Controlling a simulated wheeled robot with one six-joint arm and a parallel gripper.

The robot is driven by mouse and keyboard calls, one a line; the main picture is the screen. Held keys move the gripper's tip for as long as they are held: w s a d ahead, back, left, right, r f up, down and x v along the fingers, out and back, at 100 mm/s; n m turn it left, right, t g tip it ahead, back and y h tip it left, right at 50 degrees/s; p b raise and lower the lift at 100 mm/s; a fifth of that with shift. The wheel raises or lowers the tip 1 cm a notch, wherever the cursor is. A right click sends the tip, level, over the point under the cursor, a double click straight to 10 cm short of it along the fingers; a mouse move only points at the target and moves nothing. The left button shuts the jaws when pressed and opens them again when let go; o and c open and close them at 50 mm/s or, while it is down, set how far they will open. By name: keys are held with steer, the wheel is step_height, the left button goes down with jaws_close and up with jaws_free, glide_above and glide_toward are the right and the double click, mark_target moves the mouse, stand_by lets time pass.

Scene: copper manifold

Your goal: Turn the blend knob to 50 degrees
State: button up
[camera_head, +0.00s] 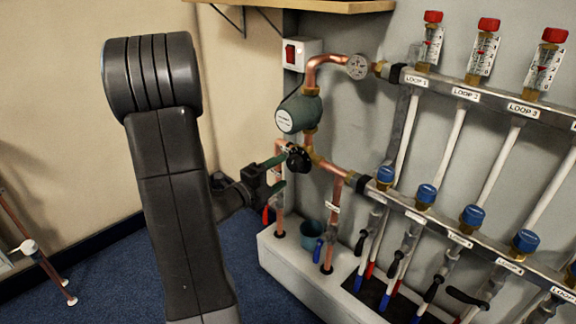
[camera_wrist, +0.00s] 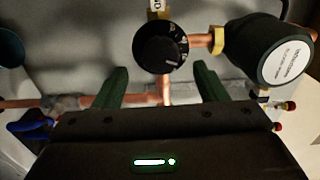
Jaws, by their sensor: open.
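The blend knob (camera_head: 298,158) is a black round dial on the copper pipework below the green pump. In the wrist view the knob (camera_wrist: 160,48) faces the camera, with pale scale marks and a light pointer line; I cannot read the numbers. My gripper (camera_head: 276,172) is open and empty, just left of the knob in the head view. In the wrist view its two green fingers (camera_wrist: 158,78) stand apart, one to each side below the knob. The fingers do not appear to touch it.
The pump (camera_head: 298,112) hangs above the knob, and also shows close right of it in the wrist view (camera_wrist: 272,52). Manifold bars with blue caps (camera_head: 426,193) run right. A teal cup (camera_head: 312,232) stands on the white ledge.

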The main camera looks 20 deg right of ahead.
mark_target(292, 165)
steer(key=p+v, duration=0.1)
steer(key=v, duration=0.7)
steer(key=shift+s+a, duration=0.2)
steer(key=shift+a, duration=0.15)
steer(key=shift+d, duration=0.1)
steer(key=b+x, duration=0.2)
steer(key=x, duration=1.1)
steer(key=shift+w+d+b, duration=0.25)
steer(key=shift+d+b, duration=0.05)
steer(key=shift+d, duration=0.05)
steer(key=shift+a, duration=0.15)
